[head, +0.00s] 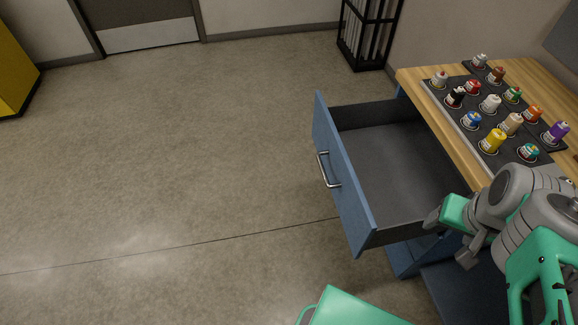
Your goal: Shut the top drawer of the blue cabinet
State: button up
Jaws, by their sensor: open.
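The top drawer (345,185) of the blue cabinet is pulled well out. Its blue front has a silver bar handle (328,170) on the outer face. The grey inside of the drawer looks empty. The blue cabinet (405,258) stands under a wooden top, and my arm hides part of it. My gripper (449,236) is at the lower right, by the near side of the drawer and well back from its front. Its fingers are apart and hold nothing. I cannot tell whether it touches the drawer's side wall.
Several small paint bottles (491,103) stand on a dark tray on the wooden top (412,82). A green object (350,310) is at the bottom edge, near the drawer. A black rack (365,35) stands behind. The floor to the left is clear up to a yellow cabinet (14,65).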

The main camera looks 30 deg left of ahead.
aim_at(385, 169)
jog(key=u, duration=0.8)
jog(key=k, duration=0.5)
jog(key=u, duration=2)
